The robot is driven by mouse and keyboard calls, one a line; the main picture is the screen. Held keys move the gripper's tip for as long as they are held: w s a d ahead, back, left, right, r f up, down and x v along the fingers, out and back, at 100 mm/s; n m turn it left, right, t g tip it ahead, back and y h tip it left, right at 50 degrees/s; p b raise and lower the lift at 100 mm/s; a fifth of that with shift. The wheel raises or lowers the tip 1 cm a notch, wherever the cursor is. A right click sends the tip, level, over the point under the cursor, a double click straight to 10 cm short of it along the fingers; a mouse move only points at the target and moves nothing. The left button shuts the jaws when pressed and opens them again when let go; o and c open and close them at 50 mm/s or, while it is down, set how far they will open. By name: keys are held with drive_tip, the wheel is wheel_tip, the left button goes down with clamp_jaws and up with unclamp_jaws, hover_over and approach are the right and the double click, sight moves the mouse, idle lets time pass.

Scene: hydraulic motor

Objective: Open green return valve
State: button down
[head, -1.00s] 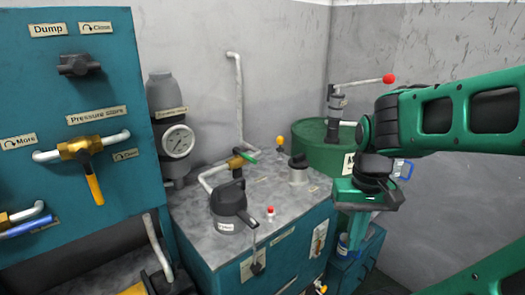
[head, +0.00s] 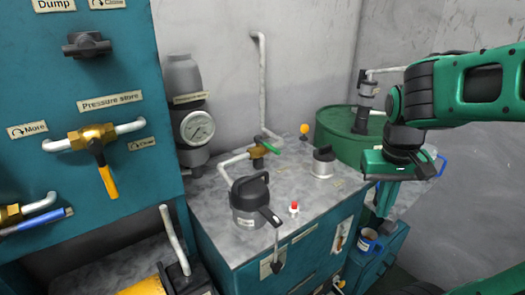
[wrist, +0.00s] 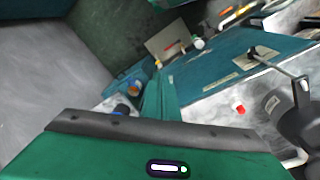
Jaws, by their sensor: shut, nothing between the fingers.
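The green return valve (head: 268,147) is a small brass valve with a green lever, on the grey pipe at the back of the grey-topped bench. Its lever slants down to the right in the head view. I cannot make the valve out in the wrist view. My gripper (head: 386,203) hangs pointing down beyond the right edge of the bench, well to the right of the valve and apart from it. Its fingers also show in the wrist view (wrist: 160,95), shut and empty.
On the bench top (head: 225,222) stand a dark-lidded can (head: 250,203), a red-capped item (head: 294,209) and a metal canister (head: 323,163). A green drum (head: 335,130) stands behind. A mug (head: 369,240) sits low near my gripper. A teal valve panel (head: 40,170) rises at left.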

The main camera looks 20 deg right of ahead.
sight(268, 147)
drive_tip(key=w+a+r+n+t+h, duration=0.2)
drive_tip(key=w+a+r+n, duration=0.1)
drive_tip(key=w+a, duration=0.65)
drive_tip(key=w+a+r+n+t+h, duration=0.1)
drive_tip(key=w+a+r+n+t, duration=0.15)
drive_tip(key=w+a, duration=0.65)
drive_tip(key=w+a+r+n+t, duration=0.1)
drive_tip(key=w+a+r+t, duration=0.1)
drive_tip(key=w+a, duration=0.4)
drive_tip(key=shift+w+a, duration=0.3)
drive_tip(key=shift+a, duration=0.25)
drive_tip(key=shift+f+n, duration=0.1)
drive_tip(key=shift+n, duration=0.15)
drive_tip(key=w+d+f, duration=0.6)
drive_tip(key=d, duration=0.1)
drive_tip(key=shift+w+d+f, duration=0.2)
drive_tip(key=shift+w+f, duration=0.1)
drive_tip(key=shift+f, duration=0.1)
